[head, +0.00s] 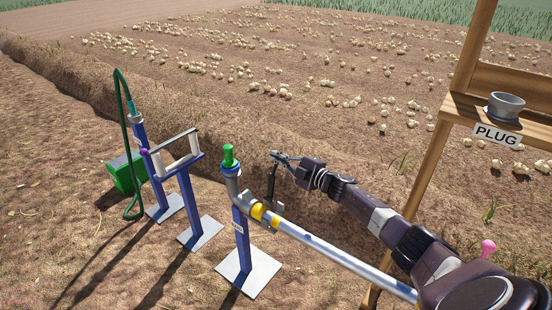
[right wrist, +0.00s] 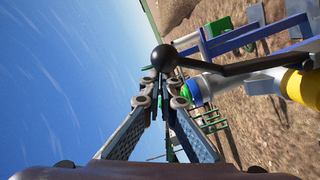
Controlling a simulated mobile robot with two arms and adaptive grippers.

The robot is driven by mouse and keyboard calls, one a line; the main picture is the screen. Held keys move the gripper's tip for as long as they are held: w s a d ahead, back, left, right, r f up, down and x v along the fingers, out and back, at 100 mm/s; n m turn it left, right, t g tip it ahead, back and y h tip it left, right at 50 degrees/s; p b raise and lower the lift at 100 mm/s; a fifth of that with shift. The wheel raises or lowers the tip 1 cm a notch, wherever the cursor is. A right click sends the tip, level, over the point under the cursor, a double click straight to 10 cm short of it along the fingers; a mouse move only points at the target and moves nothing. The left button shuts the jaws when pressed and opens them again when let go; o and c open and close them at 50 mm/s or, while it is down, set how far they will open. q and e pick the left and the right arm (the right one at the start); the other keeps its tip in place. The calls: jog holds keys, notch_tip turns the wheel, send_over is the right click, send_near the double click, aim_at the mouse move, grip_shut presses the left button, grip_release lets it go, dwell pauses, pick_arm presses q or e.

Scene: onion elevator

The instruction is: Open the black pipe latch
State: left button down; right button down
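The black pipe latch (head: 271,184) is a thin dark lever standing up from the grey pipe joint beside a yellow band. In the right wrist view, the latch (right wrist: 238,69) ends in a round black knob (right wrist: 165,58). My right gripper (head: 278,157) is near the latch's upper end in the head view. In the right wrist view its fingers (right wrist: 157,90) come together with almost no gap, and the knob appears just past the fingertips. I cannot tell whether they touch it. Nothing is seen held between the fingers. My left gripper is in neither view.
A green cap (head: 229,156) tops the pipe elbow on a blue stand (head: 241,238). The long grey pipe (head: 335,257) runs to the lower right under my right arm. Blue stands with a green hose (head: 121,90) are at left. A wooden frame with a PLUG sign (head: 497,135) stands right.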

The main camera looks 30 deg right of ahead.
jog(key=shift+s+d+h, duration=0.1)
jog(key=shift+d+h, duration=0.3)
jog(key=shift+d, duration=0.1)
jog(key=s+d, duration=0.1)
jog(key=s, duration=1)
jog(key=shift+s+d+r+y, duration=0.25)
jog(key=shift+d+r+y, duration=0.1)
jog(key=shift+r+y, duration=0.05)
